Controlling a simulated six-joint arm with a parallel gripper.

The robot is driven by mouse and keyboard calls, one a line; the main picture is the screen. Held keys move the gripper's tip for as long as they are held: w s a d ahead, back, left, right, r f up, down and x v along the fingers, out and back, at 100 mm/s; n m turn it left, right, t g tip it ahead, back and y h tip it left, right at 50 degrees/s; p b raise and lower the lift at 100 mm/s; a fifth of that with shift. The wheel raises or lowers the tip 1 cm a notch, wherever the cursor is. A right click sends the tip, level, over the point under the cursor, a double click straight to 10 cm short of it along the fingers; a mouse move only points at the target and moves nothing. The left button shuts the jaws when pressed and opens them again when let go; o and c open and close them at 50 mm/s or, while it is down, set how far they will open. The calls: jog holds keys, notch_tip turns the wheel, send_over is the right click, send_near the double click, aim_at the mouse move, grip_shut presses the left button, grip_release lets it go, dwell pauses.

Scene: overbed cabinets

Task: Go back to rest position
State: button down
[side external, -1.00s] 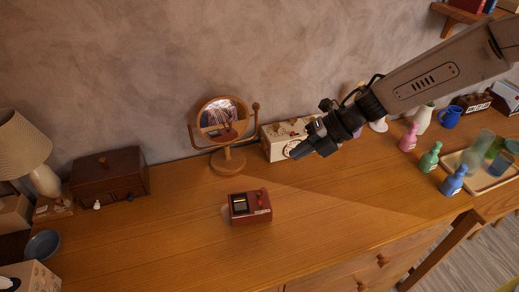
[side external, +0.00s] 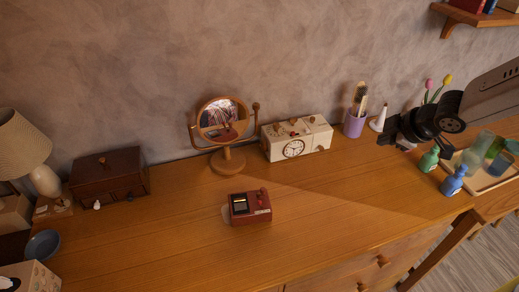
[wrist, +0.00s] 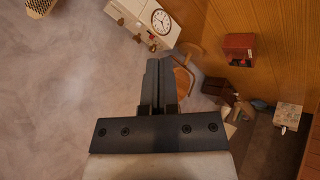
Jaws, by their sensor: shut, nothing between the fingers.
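My gripper (side external: 388,139) is at the right in the side external view, held above the right part of the wooden dresser top (side external: 150,240). It is shut and empty, and it partly hides the bottles behind it. In the wrist view my gripper (wrist: 160,62) shows its two dark fingers together at the centre, with nothing between them. The fingertips overlap the wooden mirror stand there, which lies beyond them.
A red box (side external: 250,207) sits mid-dresser, with a round mirror (side external: 223,120) and a white clock box (side external: 297,138) behind. A purple cup (side external: 355,123) holds brushes. Green (side external: 429,158) and blue (side external: 454,180) bottles stand below my arm. The front dresser top is clear.

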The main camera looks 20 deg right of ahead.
jog(key=s+d+f+m+g, duration=0.1)
jog(key=s+d+m+g, duration=0.1)
jog(key=s+m, duration=0.3)
jog(key=s+d+f+m+g+h, duration=0.1)
jog(key=s+d+m+g, duration=0.1)
jog(key=s+m, duration=0.4)
jog(key=s, duration=0.2)
jog(key=shift+s+d+f+g, duration=0.15)
jog(key=shift+s+f+g, duration=0.15)
jog(key=shift+f+g, duration=0.1)
jog(key=c, duration=1.3)
grip_release()
